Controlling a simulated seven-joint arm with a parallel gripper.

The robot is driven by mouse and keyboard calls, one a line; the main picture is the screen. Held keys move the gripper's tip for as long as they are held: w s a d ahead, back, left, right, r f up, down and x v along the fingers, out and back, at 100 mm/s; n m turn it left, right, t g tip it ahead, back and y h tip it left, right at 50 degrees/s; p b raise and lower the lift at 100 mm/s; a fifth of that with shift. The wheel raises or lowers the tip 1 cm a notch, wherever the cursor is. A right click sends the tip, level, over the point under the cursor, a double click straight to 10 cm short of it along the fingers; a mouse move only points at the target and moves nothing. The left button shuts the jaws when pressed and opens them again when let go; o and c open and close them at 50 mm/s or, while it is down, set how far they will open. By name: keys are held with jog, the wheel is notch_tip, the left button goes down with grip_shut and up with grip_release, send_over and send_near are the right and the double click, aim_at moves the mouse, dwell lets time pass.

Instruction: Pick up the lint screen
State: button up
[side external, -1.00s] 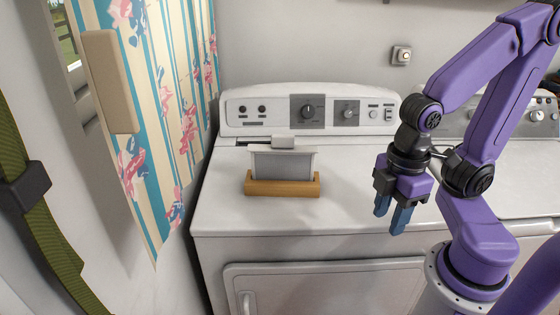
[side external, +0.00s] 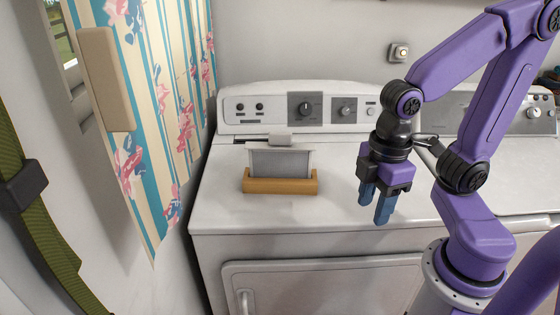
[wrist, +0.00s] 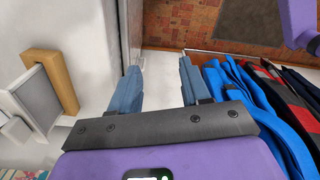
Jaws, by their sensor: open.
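The lint screen (side external: 280,162) is a grey mesh panel with a pale frame and a small tab on top. It stands upright in a wooden holder (side external: 280,187) on top of the white dryer. In the wrist view the lint screen (wrist: 38,98) and the wooden holder (wrist: 55,78) show at the left edge. My gripper (side external: 375,210) has blue fingers, points down and is open and empty. It is to the right of the holder, above the front part of the dryer top. In the wrist view its fingers (wrist: 162,85) are spread apart with nothing between them.
The dryer top (side external: 230,205) is clear around the holder. Its control panel (side external: 305,108) rises behind. Blue and red cloth (wrist: 250,95) lies to the right in the wrist view, over a brick-patterned floor (wrist: 180,22).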

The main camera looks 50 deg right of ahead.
jog(key=w+a+r+m, duration=0.15)
jog(key=w+r, duration=0.25)
jog(key=w, duration=0.4)
notch_tip(320, 180, up, 9)
jog(key=m, duration=0.3)
send_over(281, 145)
jog(key=w, duration=0.2)
jog(key=shift+n, duration=0.25)
jog(key=f, duration=1.2)
jog(key=shift+s, duration=0.3)
jog(key=f, duration=0.4)
jog(key=shift+s+d+f, duration=0.2)
jog(key=shift+s+d, duration=0.05)
jog(key=shift+s, duration=0.15)
jog(key=shift+f, duration=0.5)
jog(key=c, duration=0.7)
